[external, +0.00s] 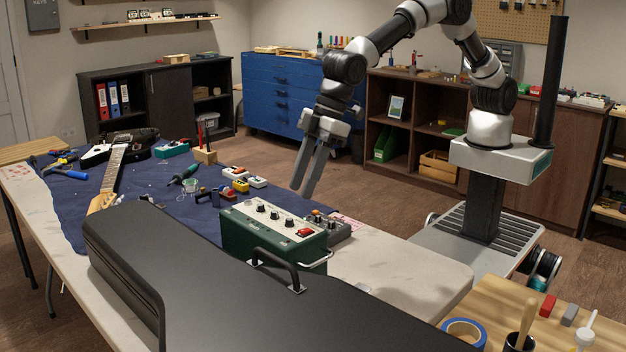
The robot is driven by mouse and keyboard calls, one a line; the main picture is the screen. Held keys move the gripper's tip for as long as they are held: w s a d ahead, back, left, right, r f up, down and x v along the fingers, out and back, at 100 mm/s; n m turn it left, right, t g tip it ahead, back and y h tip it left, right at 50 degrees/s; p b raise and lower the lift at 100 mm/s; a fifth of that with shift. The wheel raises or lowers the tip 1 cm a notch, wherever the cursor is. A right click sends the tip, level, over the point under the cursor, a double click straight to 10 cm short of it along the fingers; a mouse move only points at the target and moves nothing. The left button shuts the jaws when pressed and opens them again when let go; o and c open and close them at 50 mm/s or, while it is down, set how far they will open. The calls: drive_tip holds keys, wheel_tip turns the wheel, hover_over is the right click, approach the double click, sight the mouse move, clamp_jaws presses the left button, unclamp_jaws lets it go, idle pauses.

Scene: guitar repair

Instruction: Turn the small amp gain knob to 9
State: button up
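The small amp is a dark green box (260,238) with a pale top panel, near the right end of the workbench. Several black knobs (262,206) and a red switch (304,232) sit on the panel. Which knob is the gain, its pointer and the number markings are too small to read. My gripper (303,191) hangs above and behind the amp, fingers pointing down, apart from it and touching nothing visible. Its two long grey fingers show with a narrow gap between them, and nothing is held.
A large black case (200,270) with a handle stands in front of the amp. A grey box with knobs (338,229) sits right behind the amp. Small coloured pedals (238,186), a guitar (112,172) and tools lie on the blue mat. The bench's right end is mostly clear.

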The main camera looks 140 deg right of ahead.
drive_tip(key=v, duration=1)
drive_tip(key=shift+r, duration=0.3)
drive_tip(key=shift+s, duration=0.1)
drive_tip(key=s+a+r+p, duration=0.4)
drive_tip(key=s+a+r, duration=0.1)
drive_tip(key=s+r, duration=0.5)
drive_tip(key=s+a+r+n+t+y+p, duration=0.1)
drive_tip(key=s+a+r+n+p, duration=0.2)
drive_tip(key=s, duration=1.1)
drive_tip(key=s+a+r+p, duration=0.3)
drive_tip(key=s+a+r, duration=0.15)
drive_tip(key=s, duration=0.85)
wheel_tip(320, 180, down, 30)
drive_tip(key=b, duration=2.8)
drive_tip(key=shift+s+a+b, duration=0.2)
drive_tip(key=shift+s+b, duration=0.2)
drive_tip(key=shift+s, duration=0.05)
drive_tip(key=shift+r, duration=0.1)
